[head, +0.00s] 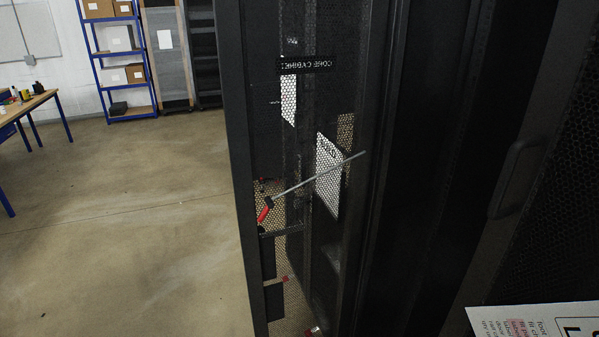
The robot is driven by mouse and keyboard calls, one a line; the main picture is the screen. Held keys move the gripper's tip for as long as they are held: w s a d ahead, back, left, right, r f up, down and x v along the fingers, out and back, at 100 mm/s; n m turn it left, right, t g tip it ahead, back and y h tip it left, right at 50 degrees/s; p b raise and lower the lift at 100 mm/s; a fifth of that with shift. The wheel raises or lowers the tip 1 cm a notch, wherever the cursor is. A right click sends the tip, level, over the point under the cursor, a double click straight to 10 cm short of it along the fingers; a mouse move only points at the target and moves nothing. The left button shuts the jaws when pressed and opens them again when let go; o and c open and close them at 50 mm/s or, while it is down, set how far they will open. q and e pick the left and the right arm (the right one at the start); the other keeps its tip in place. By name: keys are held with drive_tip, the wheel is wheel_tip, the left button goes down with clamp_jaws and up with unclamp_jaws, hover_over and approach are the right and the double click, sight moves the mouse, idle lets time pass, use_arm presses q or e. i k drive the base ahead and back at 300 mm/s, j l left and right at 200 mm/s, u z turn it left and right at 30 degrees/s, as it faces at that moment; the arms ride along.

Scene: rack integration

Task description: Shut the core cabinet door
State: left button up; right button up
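A tall black mesh cabinet door (238,150) stands in the middle of the head view, seen at a steep angle. A small dark label (306,64) on it has white lettering that seems to read core cabinet, though it is hard to make out. A thin grey rod (318,174) with a red end (265,210) slants across the mesh area; I cannot tell what both its ends are fixed to. The door appears to stand open, but its hinges and full opening are not clear. Neither of my grippers is in view.
Black cabinet panels with a handle (515,178) fill the right side. A printed white sheet (540,320) shows at the bottom right. The concrete floor (130,230) at left is clear. A blue shelf (122,60) and a workbench (25,105) stand farther back.

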sight(260, 261)
drive_tip(key=i+j+u, duration=0.35)
drive_tip(key=j+u, duration=0.15)
drive_tip(key=j, duration=0.15)
drive_tip(key=i+j+u, duration=1)
drive_tip(key=i+z, duration=0.3)
drive_tip(key=z, duration=0.15)
drive_tip(key=i+z, duration=0.4)
drive_tip(key=i+j+z, duration=0.2)
drive_tip(key=z, duration=0.25)
drive_tip(key=i+z, duration=0.15)
drive_tip(key=z, duration=0.25)
drive_tip(key=i+z, duration=0.1)
drive_tip(key=z, duration=0.3)
drive_tip(key=i+j+z, duration=0.1)
drive_tip(key=z, duration=0.3)
drive_tip(key=i+j+z, duration=0.1)
drive_tip(key=z, duration=0.35)
drive_tip(key=i+j+z, duration=0.2)
drive_tip(key=z, duration=0.3)
drive_tip(key=i+j+z, duration=0.25)
drive_tip(key=z, duration=0.25)
drive_tip(key=i+j+z, duration=0.15)
drive_tip(key=j+z, duration=0.2)
drive_tip(key=z, duration=0.15)
